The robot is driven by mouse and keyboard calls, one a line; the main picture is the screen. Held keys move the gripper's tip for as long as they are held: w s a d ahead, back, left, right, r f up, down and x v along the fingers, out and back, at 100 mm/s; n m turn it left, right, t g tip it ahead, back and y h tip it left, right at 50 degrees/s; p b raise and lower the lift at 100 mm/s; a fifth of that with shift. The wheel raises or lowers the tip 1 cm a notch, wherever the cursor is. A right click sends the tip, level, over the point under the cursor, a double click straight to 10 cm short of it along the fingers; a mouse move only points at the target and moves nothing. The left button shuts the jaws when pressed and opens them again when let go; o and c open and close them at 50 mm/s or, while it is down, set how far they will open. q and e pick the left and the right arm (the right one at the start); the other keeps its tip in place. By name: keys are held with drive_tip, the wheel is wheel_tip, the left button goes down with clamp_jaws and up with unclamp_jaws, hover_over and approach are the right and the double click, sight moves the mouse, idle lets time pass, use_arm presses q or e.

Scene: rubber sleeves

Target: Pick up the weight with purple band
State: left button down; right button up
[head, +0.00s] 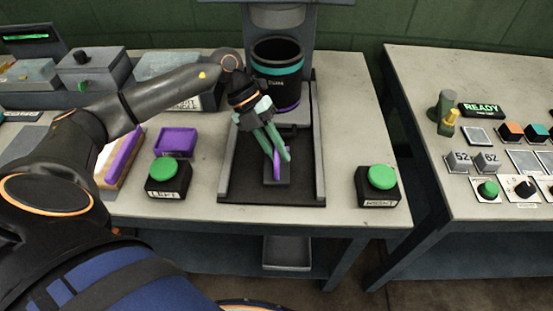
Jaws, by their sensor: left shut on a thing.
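My left gripper (281,158) reaches down over the dark tray of the machine at the middle of the table. Its green fingers are shut on a small dark piece with a purple band (277,166), which I take as the weight. The fingers cover part of it. It is at a small dark block (283,181) on the tray; I cannot tell whether it touches the block. My right gripper is not in view.
A dark cylinder with teal and purple bands (277,85) stands behind the gripper. Green-topped buttons (167,170) and (381,178) flank the tray (232,192). A purple tray (176,142) lies left. A second table (420,75) stands right, past a gap.

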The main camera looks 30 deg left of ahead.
use_arm(q)
drive_tip(key=shift+r, duration=0.2)
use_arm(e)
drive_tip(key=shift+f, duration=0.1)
use_arm(q)
drive_tip(key=shift+w+a+r, duration=0.1)
drive_tip(key=shift+r, duration=0.45)
drive_tip(key=s+a+r+b, duration=0.2)
drive_tip(key=s+r+b, duration=0.1)
drive_tip(key=s+r, duration=0.8)
drive_tip(key=s, duration=0.3)
drive_tip(key=shift+a+r, duration=0.15)
drive_tip(key=shift+r, duration=0.15)
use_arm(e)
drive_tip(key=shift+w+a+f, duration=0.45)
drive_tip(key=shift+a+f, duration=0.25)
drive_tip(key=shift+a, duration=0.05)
